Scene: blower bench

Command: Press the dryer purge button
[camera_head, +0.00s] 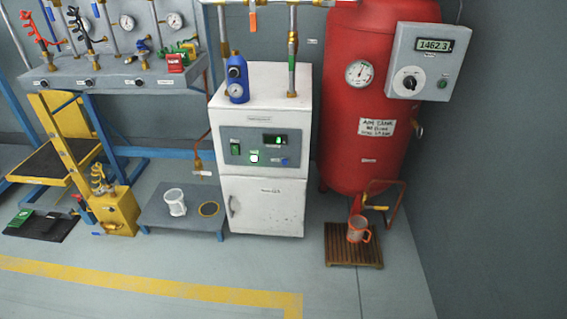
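The dryer is a white cabinet (262,207) standing on the floor in the middle of the view. Its grey control panel (262,131) faces me. The panel holds a green switch (235,148) on the left, a small green-lit display (275,140), a round white button (254,158) below the middle and a small blue part (284,162) to its right. The labels are too small to read, so I cannot tell which control is the purge button. Neither of my grippers shows in this view.
A red tank (365,90) stands right of the dryer, with a grey meter box (427,62) on the wall. A slatted wooden mat (340,255) bears an orange-handled cup (358,230). A low grey stand (158,210) with a white mug (175,202) is at left. Floor in front is clear.

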